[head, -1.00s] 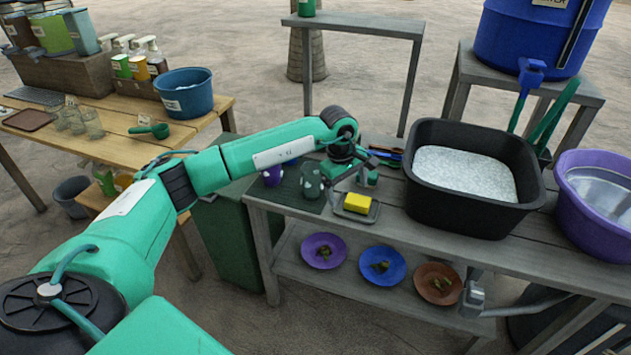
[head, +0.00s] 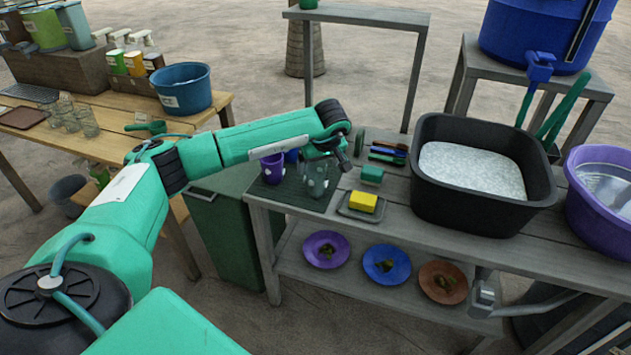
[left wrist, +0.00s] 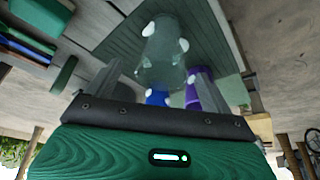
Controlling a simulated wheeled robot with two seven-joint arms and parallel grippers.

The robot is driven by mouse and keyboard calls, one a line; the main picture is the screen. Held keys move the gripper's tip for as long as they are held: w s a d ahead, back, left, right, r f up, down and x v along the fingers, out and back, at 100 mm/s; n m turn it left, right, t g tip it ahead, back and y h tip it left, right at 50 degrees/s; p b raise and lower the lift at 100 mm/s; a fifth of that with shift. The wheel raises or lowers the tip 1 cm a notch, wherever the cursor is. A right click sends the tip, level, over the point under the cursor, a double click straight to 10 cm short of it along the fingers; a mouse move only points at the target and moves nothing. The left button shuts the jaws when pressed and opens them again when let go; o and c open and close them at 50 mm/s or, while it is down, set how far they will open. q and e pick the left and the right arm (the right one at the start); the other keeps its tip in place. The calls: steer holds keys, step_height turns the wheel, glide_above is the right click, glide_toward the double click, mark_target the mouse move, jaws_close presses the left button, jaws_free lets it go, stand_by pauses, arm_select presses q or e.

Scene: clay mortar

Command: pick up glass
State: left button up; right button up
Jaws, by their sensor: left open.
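A clear greenish glass (head: 317,180) with white spots stands on a dark mat (head: 290,200) at the left end of the grey table. My left gripper (head: 327,162) is open at the glass in the head view. In the left wrist view the glass (left wrist: 163,52) appears in the gap between the fingers of my left gripper (left wrist: 158,82), with no clear sign of contact. A purple cup (head: 272,168) and a blue cup (head: 292,155) are close by on the mat. My right gripper does not show.
A yellow sponge (head: 362,201) on a small tray, a teal block (head: 372,175) and brushes (head: 387,155) lie right of the mat. A black tub (head: 480,205) stands further right. Several other glasses (head: 75,120) stand on the wooden table (head: 115,120).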

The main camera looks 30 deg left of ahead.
mark_target(316, 171)
arm_select(q)
steer(key=x, duration=0.4)
steer(key=shift+s, duration=0.25)
steer(key=shift+w+a+f, duration=0.1)
steer(key=shift+w+f, duration=0.05)
steer(key=shift+f, duration=0.35)
steer(key=c, duration=1.2)
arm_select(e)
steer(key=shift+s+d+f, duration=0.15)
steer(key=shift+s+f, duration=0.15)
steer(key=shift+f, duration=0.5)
arm_select(q)
steer(key=shift+r, duration=0.1)
